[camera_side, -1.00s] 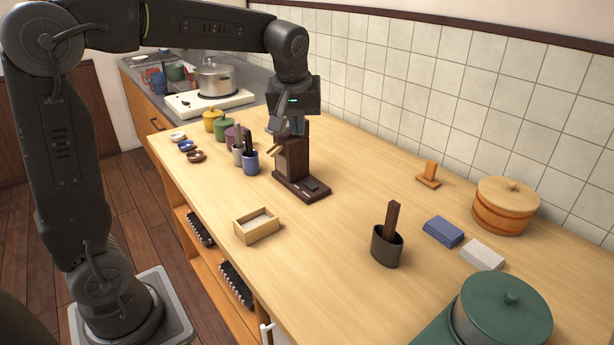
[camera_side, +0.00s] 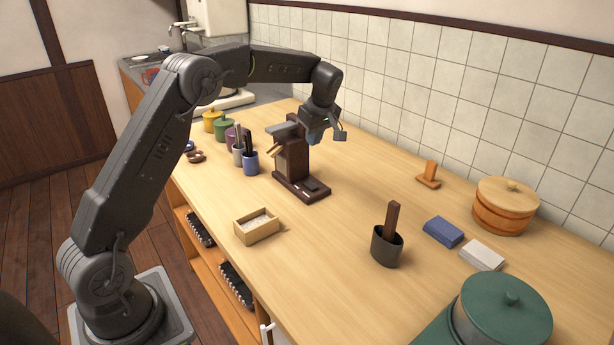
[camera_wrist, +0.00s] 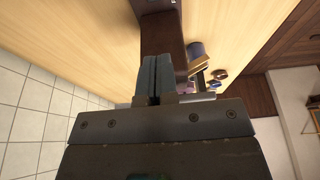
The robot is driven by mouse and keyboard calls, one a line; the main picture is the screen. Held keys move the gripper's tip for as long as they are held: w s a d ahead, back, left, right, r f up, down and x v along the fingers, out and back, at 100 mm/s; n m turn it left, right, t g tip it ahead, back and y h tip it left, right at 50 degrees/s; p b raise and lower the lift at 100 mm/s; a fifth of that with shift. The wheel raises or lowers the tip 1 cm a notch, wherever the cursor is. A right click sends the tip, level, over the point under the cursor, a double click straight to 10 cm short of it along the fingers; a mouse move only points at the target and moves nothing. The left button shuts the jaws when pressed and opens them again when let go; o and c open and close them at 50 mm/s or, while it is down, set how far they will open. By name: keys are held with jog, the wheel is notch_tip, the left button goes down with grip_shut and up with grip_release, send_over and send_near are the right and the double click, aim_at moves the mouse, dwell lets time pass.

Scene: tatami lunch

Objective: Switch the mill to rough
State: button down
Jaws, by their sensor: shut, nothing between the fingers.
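The mill (camera_side: 291,160) is a dark brown upright block on a flat dark base (camera_side: 303,188), standing on the wooden counter. A grey piece lies across its top, and a light wooden peg (camera_side: 273,149) sticks out on its left. My gripper (camera_side: 314,137) is at the right of the mill's top, behind the upright. In the wrist view my gripper (camera_wrist: 153,80) has its two fingers together, with nothing between them. The mill also shows there as a dark brown strip (camera_wrist: 163,35) beyond the fingertips. Whether the fingers touch the mill I cannot tell.
A blue cup with dark sticks (camera_side: 250,165) stands left of the mill, with several lidded pots behind it. A small wooden box (camera_side: 257,225) lies in front. A dark holder (camera_side: 387,246) stands to the right.

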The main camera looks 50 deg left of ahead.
aim_at(308, 186)
jog(key=x, duration=0.9)
jog(key=d+x, duration=0.1)
jog(key=x, duration=0.3)
jog(key=shift+f, duration=0.6)
jog(key=shift+a+f, duration=0.15)
jog(key=shift+f, duration=0.3)
jog(key=shift+s+f, duration=0.1)
jog(key=shift+s, duration=0.05)
jog(key=shift+d, duration=0.85)
jog(key=shift+r, duration=0.2)
